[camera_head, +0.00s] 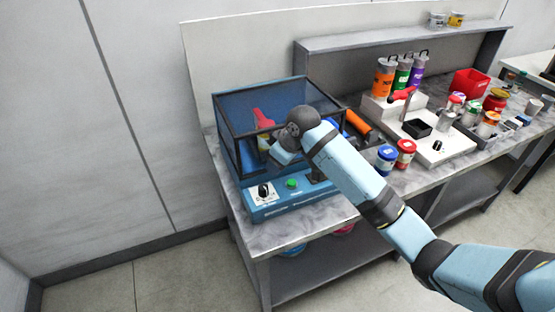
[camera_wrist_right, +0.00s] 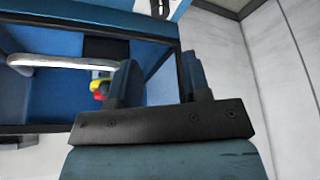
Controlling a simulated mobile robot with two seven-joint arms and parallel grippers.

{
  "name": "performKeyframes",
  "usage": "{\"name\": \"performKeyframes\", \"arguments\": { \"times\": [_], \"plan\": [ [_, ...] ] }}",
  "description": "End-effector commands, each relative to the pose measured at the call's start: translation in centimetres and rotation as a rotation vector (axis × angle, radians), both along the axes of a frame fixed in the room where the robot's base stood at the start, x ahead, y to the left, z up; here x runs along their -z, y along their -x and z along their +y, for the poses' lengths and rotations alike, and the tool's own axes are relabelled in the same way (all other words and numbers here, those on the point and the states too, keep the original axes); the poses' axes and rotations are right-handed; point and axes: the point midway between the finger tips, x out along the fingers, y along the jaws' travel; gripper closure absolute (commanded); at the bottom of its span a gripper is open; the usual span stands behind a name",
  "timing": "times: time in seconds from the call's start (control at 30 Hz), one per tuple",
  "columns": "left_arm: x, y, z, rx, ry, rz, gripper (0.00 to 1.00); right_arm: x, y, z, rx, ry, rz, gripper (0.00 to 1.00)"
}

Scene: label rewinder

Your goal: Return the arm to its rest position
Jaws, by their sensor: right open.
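My right arm reaches in from the lower right of the head view. Its gripper (camera_head: 282,154) is at the front of the blue label rewinder (camera_head: 292,207), by the dark-framed clear enclosure (camera_head: 238,160). In the right wrist view the two dark blue fingers of the gripper (camera_wrist_right: 160,82) stand apart with nothing between them. The rewinder's dark frame (camera_wrist_right: 182,72) and blue interior show behind them. A small yellow and red item (camera_wrist_right: 100,87) lies near the left finger. The wrist hides part of the enclosure in the head view. My left gripper is not in view.
The rewinder has a green button (camera_head: 291,183) and a black knob (camera_head: 263,191) in front. To its right are a blue jar (camera_head: 386,160), a red jar (camera_head: 405,154), a white device (camera_head: 440,150) and a red bin (camera_head: 470,83). Open floor (camera_head: 130,275) lies at lower left.

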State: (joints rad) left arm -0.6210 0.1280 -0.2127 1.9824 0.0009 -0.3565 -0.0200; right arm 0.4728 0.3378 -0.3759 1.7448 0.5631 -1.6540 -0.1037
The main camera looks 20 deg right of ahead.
Motion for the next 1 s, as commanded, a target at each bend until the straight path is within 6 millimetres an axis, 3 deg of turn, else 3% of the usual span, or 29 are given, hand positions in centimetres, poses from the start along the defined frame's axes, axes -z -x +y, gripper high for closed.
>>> {"name": "performKeyframes", "arguments": {
  "times": [0.17, 0.27, 0.47, 0.7, 0.83, 1.0],
  "plan": [
    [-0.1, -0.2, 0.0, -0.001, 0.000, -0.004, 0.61, 0.1, 0.0, 0.0, 0.000, -0.001, 0.001, 0.56],
    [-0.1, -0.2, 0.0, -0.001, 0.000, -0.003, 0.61, 1.2, 0.5, 0.3, 0.006, -0.012, -0.006, 0.56],
    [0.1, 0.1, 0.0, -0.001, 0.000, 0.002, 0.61, 8.0, 4.1, 1.8, 0.065, -0.087, -0.083, 0.56],
    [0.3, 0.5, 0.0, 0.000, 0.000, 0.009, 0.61, 16.4, 12.0, 3.2, 0.173, -0.183, -0.240, 0.56],
    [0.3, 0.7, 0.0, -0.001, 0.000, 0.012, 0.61, 19.4, 17.2, 3.3, 0.228, -0.217, -0.326, 0.56],
    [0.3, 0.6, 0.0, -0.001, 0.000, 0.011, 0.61, 21.5, 24.1, 3.1, 0.283, -0.241, -0.436, 0.56]
  ]
}}
